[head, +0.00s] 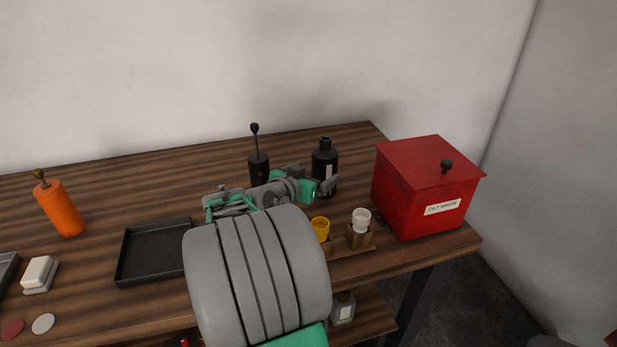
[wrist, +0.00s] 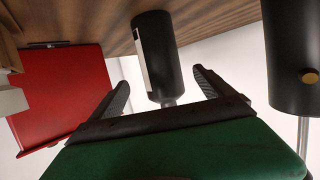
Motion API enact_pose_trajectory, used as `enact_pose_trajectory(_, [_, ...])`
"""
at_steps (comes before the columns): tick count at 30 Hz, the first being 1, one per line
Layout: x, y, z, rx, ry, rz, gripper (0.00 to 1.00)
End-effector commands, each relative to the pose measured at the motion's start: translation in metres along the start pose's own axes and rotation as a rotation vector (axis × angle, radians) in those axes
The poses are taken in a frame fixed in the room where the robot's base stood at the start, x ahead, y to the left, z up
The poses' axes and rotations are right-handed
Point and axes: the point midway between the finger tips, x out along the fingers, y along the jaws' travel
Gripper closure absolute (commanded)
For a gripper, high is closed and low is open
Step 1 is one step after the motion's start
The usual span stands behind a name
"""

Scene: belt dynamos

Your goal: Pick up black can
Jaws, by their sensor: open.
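Two black containers stand upright on the table. One is a black bottle-shaped can (head: 325,160) with a narrow cap and a white label. The other is a black cylinder (head: 258,168) with a thin stem and ball knob, to its left. My gripper (head: 328,187) is open, in front of the labelled can and partly covering it. In the wrist view the labelled can (wrist: 158,50) appears between the two spread fingers (wrist: 161,84); I cannot tell whether they touch it. The knobbed cylinder (wrist: 292,60) is at the right edge there, with a brass button.
A red oily-waste box (head: 425,190) stands to the right, and shows at the left of the wrist view (wrist: 70,95). A yellow cup (head: 320,228) and white cup (head: 361,219) sit on a wooden holder in front. A black tray (head: 122,262) and orange can (head: 62,209) are left.

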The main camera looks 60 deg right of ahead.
Motion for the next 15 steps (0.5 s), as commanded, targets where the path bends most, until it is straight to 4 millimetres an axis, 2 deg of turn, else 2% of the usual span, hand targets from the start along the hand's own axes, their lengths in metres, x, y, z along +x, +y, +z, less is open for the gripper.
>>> enact_pose_trajectory(3, [0.009,0.008,0.01,0.006,0.012,0.021,0.08])
enact_pose_trajectory(8, [0.026,0.011,0.01,0.009,0.013,0.027,0.08])
enact_pose_trajectory(15, [0.064,0.009,0.013,0.006,0.011,0.024,0.08])
